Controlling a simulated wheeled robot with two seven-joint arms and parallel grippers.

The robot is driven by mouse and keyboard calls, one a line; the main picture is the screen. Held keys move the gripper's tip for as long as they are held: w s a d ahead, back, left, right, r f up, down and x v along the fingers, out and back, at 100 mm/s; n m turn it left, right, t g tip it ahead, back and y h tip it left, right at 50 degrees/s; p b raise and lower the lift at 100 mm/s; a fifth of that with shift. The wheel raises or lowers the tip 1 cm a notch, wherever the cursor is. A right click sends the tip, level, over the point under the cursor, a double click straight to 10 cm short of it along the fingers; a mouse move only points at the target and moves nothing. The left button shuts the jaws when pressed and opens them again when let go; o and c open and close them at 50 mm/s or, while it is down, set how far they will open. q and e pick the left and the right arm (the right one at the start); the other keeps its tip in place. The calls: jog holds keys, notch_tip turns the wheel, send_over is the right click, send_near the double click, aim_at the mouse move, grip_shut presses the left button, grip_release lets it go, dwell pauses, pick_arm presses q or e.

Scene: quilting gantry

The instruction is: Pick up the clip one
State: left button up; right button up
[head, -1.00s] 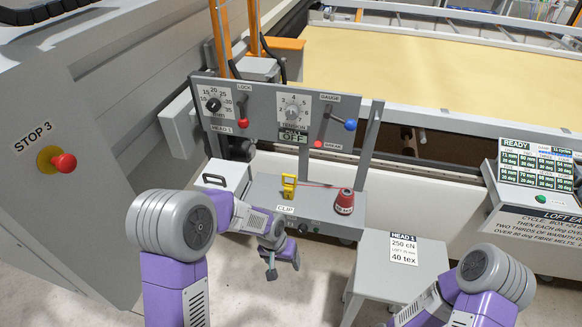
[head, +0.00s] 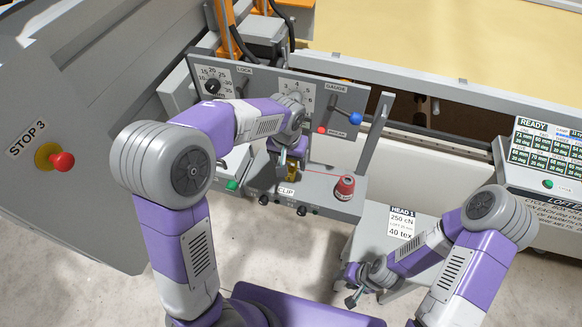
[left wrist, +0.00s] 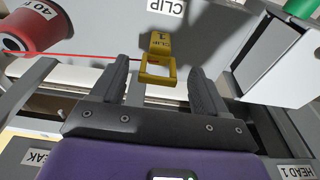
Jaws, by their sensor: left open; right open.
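The yellow clip (head: 292,171), marked CLIP 1 in the left wrist view (left wrist: 159,58), stands on the grey shelf (head: 322,192) behind the CLIP label. A red thread runs from it to the red cone spool (head: 344,188). My left gripper (head: 286,166) is at the clip and partly hides it in the head view. In the left wrist view its two fingers (left wrist: 159,75) are open, with the clip in the gap between their tips, apparently untouched. My right gripper (head: 353,286) is open and empty, low beside the HEAD 1 stand.
The tension panel (head: 240,77) with dials, a blue-knobbed lever (head: 354,118) and a red knob rises behind the shelf. The HEAD 1 stand (head: 370,240) is at the right, and a red stop button (head: 62,162) is at far left.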

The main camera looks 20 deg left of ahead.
aim_at(291, 168)
pick_arm(q)
jog(key=f, duration=0.4)
jog(key=shift+w+d+f+p, duration=0.1)
jog(key=shift+w+f+p, duration=0.2)
jog(key=shift+w+f, duration=0.1)
jog(key=c, duration=1.1)
